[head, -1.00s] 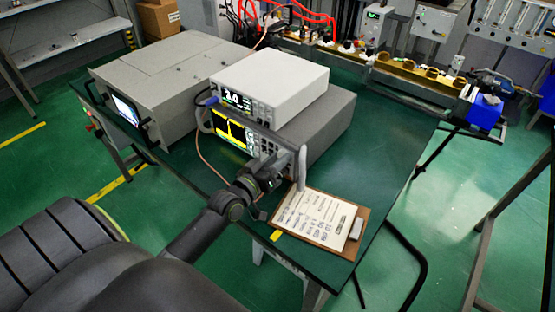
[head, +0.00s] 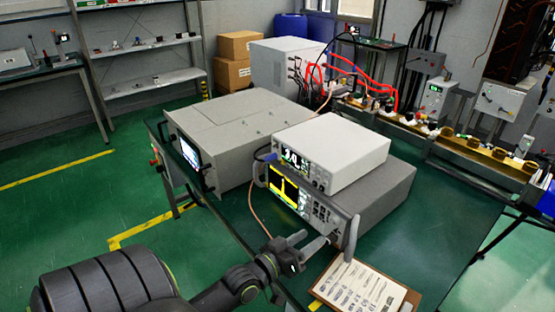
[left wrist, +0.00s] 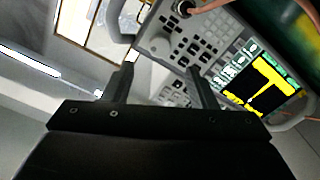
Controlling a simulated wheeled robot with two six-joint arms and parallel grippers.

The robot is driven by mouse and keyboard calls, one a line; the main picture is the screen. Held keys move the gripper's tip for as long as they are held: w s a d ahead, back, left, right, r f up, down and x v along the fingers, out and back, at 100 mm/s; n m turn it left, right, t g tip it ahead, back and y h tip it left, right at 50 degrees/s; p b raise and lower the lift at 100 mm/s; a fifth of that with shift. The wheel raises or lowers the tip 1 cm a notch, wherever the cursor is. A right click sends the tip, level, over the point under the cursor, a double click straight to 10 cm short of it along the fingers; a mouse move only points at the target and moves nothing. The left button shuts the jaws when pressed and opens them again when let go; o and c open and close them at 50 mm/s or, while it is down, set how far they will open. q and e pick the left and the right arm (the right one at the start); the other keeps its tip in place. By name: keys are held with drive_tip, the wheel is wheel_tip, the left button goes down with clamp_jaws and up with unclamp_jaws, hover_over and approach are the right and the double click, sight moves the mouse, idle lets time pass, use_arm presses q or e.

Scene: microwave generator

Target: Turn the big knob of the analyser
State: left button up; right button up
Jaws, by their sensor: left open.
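The analyser (head: 285,192) is the grey instrument with a yellow-lit screen and a button panel, standing on the green bench under a white instrument. In the head view the knob is hard to make out, near the gripper. My left gripper (head: 312,242) is open in front of the panel's lower right part. Its two fingers (left wrist: 160,82) show apart with nothing held between them. My right gripper is not in view.
The white instrument (head: 330,152) sits on the analyser. A raised handle (head: 352,238) stands close to my left fingers. A clipboard (head: 365,287) lies at the bench's front. A large grey box (head: 225,135) stands left, and a thin cable hangs between them.

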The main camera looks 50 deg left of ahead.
use_arm(q)
drive_tip(key=s+b, duration=0.1)
drive_tip(key=s, duration=0.9)
drive_tip(key=shift+a, duration=0.4)
drive_tip(key=shift+w, duration=0.1)
drive_tip(key=s+d+f+m+g, duration=0.3)
drive_tip(key=d+f+m+g, duration=0.15)
drive_tip(key=f+g, duration=0.25)
drive_tip(key=s+f+g+y, duration=0.3)
drive_tip(key=s+g, duration=0.4)
drive_tip(key=s, duration=0.2)
wheel_tip(320, 180, down, 25)
drive_tip(key=a+g, duration=0.2)
drive_tip(key=s+d+f, duration=0.1)
drive_tip(key=s+f, duration=1.4)
drive_tip(key=shift+s+f+g+h, duration=0.2)
drive_tip(key=shift+s+g+h, duration=0.05)
drive_tip(key=shift+g+h, duration=0.15)
